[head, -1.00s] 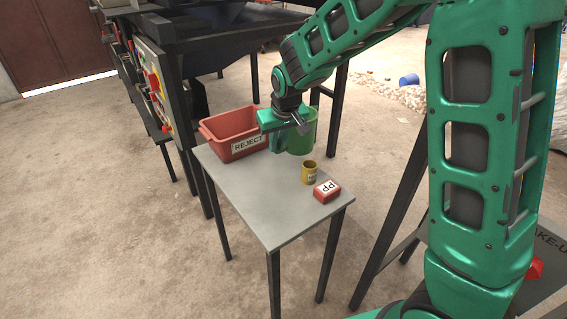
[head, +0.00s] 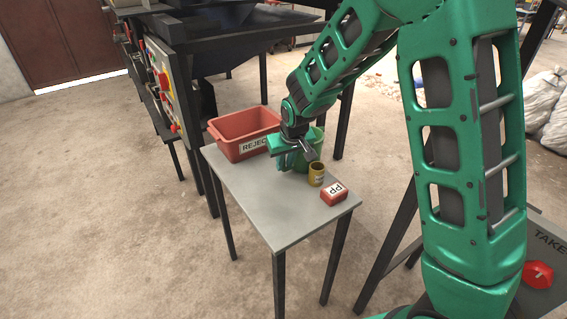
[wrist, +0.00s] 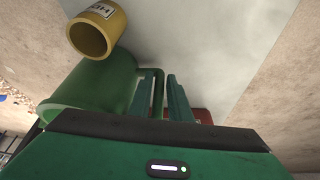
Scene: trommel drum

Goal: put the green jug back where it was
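The green jug (head: 316,143) is upright at the far right part of the grey table (head: 262,215), behind the yellow cup. Its base is partly hidden, so I cannot tell whether it touches the table. My gripper (head: 291,160) is at the jug's left side, low over the table. In the wrist view the jug (wrist: 100,88) lies left of my gripper (wrist: 163,90). The fingers are on both sides of its handle and look closed on it, with at most a narrow gap.
The yellow cup (head: 316,175) stands close in front of the jug, and also shows in the wrist view (wrist: 97,30). A red block (head: 334,194) marked PP is near the right edge. A red REJECT bin (head: 228,150) stands at the back left. The front of the table is clear.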

